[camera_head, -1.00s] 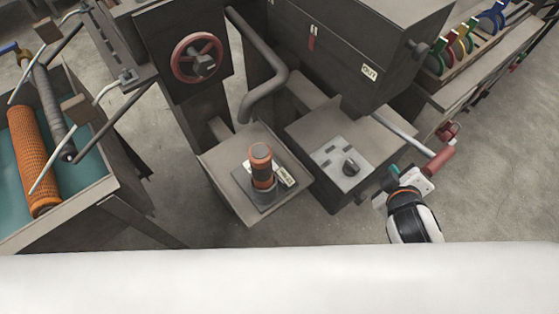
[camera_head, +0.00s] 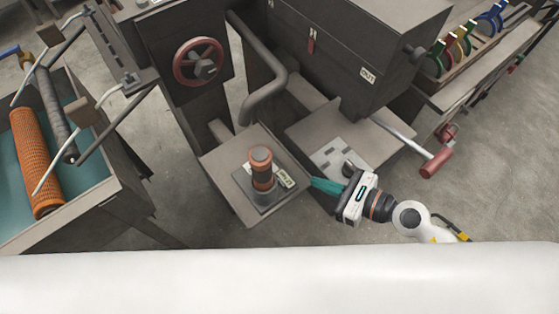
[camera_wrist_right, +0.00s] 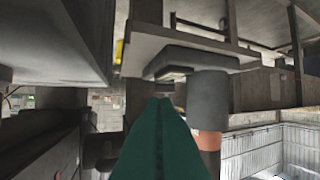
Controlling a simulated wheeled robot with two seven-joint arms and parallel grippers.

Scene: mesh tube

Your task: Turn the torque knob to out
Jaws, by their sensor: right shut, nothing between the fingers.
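The torque knob (camera_head: 349,168) is a small dark knob on a light panel (camera_head: 330,157) on top of the grey box right of centre. My right gripper (camera_head: 318,185) is shut and empty, its teal fingers pointing left beside the near side of the knob. Part of the knob is hidden behind the gripper, and I cannot tell whether they touch. In the right wrist view the closed teal fingers (camera_wrist_right: 162,125) fill the lower middle; I cannot make out the knob clearly there. My left gripper is not in view.
An orange and dark cylinder (camera_head: 261,168) stands on a pedestal left of my fingertips; it also shows in the wrist view (camera_wrist_right: 209,100). A red-handled lever (camera_head: 436,163) sticks out at right. A label (camera_head: 367,76) is on the large box above. A red handwheel (camera_head: 199,62) is behind.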

